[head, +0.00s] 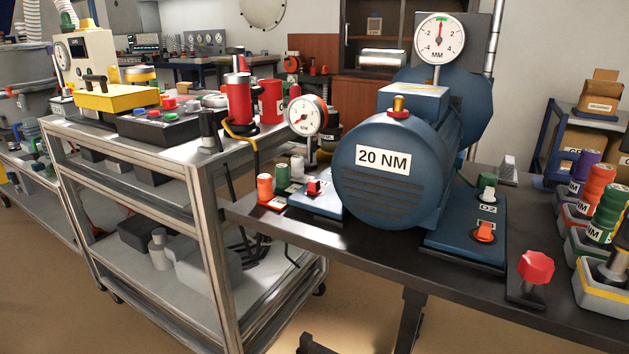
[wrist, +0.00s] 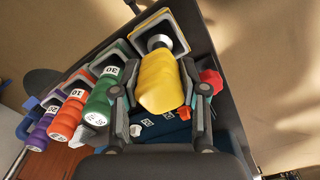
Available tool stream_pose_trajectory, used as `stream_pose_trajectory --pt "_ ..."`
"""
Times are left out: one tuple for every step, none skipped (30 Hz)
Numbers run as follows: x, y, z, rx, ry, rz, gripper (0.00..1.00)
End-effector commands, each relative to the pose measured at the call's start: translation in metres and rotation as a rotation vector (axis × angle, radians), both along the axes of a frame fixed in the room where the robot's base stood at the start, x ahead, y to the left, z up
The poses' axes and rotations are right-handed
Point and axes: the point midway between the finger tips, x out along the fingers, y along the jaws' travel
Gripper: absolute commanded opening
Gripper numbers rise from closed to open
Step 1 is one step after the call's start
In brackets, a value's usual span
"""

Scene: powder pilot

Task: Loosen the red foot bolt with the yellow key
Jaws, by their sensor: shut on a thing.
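The yellow key (wrist: 160,85) is in the wrist view, its thick yellow handle between my two fingers. My gripper (wrist: 160,92) is shut on it. The key's grey shaft (wrist: 161,42) points down over a yellow-rimmed holder (wrist: 139,38); I cannot tell how deep it sits. The holder also shows at the head view's right edge (head: 604,296), where my gripper is not recognisable. On the blue machine (head: 395,185), a red bolt (head: 314,187) stands on the left foot and an orange-red one (head: 484,232) on the right foot.
Green (wrist: 99,98), orange (wrist: 69,117) and purple (wrist: 42,132) keys stand in holders beside the yellow one. A red knob (head: 536,267) stands on the dark table between holders and machine. A grey cart (head: 205,235) stands at left.

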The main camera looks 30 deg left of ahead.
Motion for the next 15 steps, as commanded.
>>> stream_pose_trajectory --pt "0.0 0.0 0.006 -0.001 -0.001 0.0 0.0" --pt "0.0 0.0 0.007 -0.001 -0.001 0.0 0.0" --pt "0.0 0.0 0.009 -0.001 -0.001 0.0 0.0" --pt "0.0 0.0 0.011 -0.001 -0.001 0.0 0.0" --pt "0.0 0.0 0.012 -0.001 -0.001 0.0 0.0" --pt "0.0 0.0 0.014 -0.001 -0.001 0.0 0.0" --pt "0.0 0.0 0.015 -0.001 -0.001 0.0 0.0" --pt "0.0 0.0 0.015 0.0 -0.001 0.0 0.0" --pt "0.0 0.0 0.017 -0.001 -0.001 0.0 0.0" --pt "0.0 0.0 0.018 0.0 0.0 0.0 0.0" --pt "0.0 0.0 0.02 0.0 0.0 0.0 0.0" --pt "0.0 0.0 0.022 -0.001 -0.001 0.0 0.0" --pt "0.0 0.0 0.024 0.0 -0.001 0.0 0.0" --pt "0.0 0.0 0.025 0.0 -0.001 0.0 0.0" --pt "0.0 0.0 0.027 0.0 -0.001 0.0 0.0"
